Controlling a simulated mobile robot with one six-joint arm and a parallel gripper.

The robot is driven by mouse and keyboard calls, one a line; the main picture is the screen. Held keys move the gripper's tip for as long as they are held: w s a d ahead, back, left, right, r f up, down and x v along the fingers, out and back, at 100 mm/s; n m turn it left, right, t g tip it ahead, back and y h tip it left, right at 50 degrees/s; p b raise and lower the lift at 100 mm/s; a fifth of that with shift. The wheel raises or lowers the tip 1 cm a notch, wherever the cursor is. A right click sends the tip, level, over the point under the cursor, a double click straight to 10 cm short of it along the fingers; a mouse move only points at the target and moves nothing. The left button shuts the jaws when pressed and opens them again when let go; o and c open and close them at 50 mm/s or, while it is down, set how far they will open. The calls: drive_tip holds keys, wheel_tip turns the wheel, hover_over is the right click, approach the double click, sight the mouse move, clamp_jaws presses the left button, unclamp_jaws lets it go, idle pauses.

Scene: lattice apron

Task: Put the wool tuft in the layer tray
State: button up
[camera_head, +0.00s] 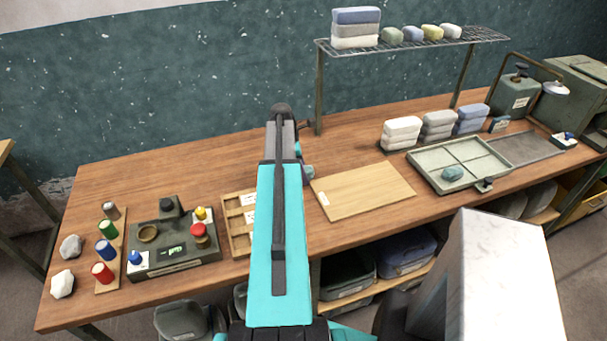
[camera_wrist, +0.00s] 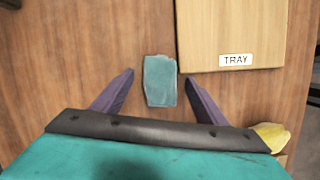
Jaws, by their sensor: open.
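A small teal-grey oblong piece (camera_wrist: 160,80), which I take for the wool tuft, lies on the wooden bench top in the wrist view. My gripper (camera_wrist: 159,77) is open, with one purple finger on each side of the piece and gaps between. In the head view my arm hides this piece and the gripper's fingers. A flat pale wooden board labelled TRAY (camera_wrist: 232,25) lies just right of the piece; it also shows in the head view (camera_head: 365,190) right of my arm, with nothing on it. I take it for the layer tray.
A divided green tray (camera_head: 432,172) at the right holds a teal lump (camera_head: 453,173). Stacked blocks (camera_head: 402,132) stand behind it, under a wire rack (camera_head: 420,48). A control box (camera_head: 172,258), coloured spools (camera_head: 107,250) and white lumps (camera_head: 62,284) are at the left. A yellow lump (camera_wrist: 271,137) shows beside my gripper.

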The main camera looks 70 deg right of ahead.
drive_tip(key=c, duration=1.2)
drive_tip(key=shift+o, duration=0.2)
drive_tip(key=shift+r, duration=0.2)
drive_tip(key=shift+c, duration=0.2)
drive_tip(key=shift+r+b, duration=0.95)
drive_tip(key=shift+r, duration=0.5)
drive_tip(key=s+a+b, duration=0.1)
drive_tip(key=s+a, duration=0.1)
drive_tip(key=a, duration=0.3)
drive_tip(key=s+a+r+b, duration=0.1)
drive_tip(key=s+a+b, duration=0.1)
drive_tip(key=a, duration=0.3)
drive_tip(key=s+a+b, duration=0.1)
drive_tip(key=s+a, duration=0.1)
drive_tip(key=a, duration=0.3)
drive_tip(key=shift+r, duration=0.35)
drive_tip(key=shift+d, duration=0.1)
